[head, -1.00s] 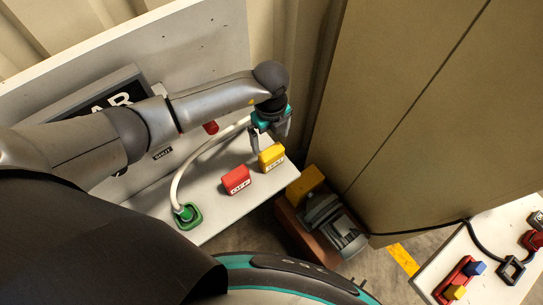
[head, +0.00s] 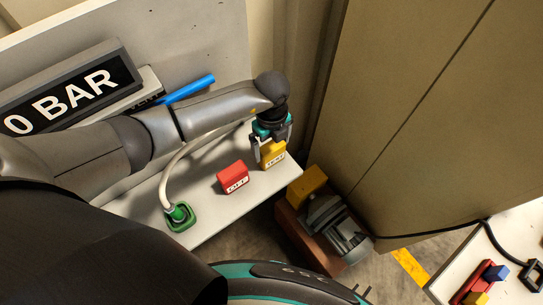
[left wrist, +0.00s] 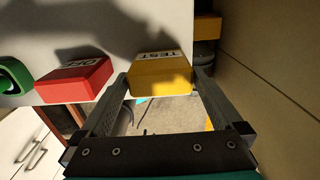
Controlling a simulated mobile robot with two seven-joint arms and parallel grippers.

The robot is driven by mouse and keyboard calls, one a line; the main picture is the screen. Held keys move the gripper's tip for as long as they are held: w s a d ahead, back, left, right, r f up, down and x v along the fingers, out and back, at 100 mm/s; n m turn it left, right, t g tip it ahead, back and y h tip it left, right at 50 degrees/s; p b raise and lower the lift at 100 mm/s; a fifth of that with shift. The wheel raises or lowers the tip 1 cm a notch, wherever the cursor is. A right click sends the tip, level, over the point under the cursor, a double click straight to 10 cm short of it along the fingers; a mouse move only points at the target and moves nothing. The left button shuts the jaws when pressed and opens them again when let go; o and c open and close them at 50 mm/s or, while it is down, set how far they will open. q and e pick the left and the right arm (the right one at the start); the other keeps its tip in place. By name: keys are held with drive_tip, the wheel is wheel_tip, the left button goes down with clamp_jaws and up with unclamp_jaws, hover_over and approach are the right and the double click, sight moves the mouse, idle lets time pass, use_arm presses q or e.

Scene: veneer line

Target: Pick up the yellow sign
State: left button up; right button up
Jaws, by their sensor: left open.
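The yellow sign (head: 273,157), a small block with a white lettered label, stands on the white shelf near its far right end. It also shows in the left wrist view (left wrist: 160,80), where the label reads TEST. My left gripper (head: 271,150) is open, right over the sign. In the left wrist view my left gripper (left wrist: 163,82) has one fingertip on each side of the sign. I cannot tell whether the fingers touch it. My right gripper is not in view.
A red sign (head: 232,178) stands to the left of the yellow one on the white shelf (head: 215,215). A green-based hose fitting (head: 179,215) is further left. A display reading 0 BAR (head: 70,92) and a blue bar (head: 190,89) are behind. A tan cabinet (head: 400,110) rises at right.

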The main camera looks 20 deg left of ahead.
use_arm(q)
drive_tip(key=shift+f, duration=0.6)
drive_tip(key=shift+r, duration=0.1)
drive_tip(key=shift+c, duration=0.3)
drive_tip(key=c, duration=1)
drive_tip(key=shift+o, duration=0.2)
drive_tip(key=shift+r, duration=0.1)
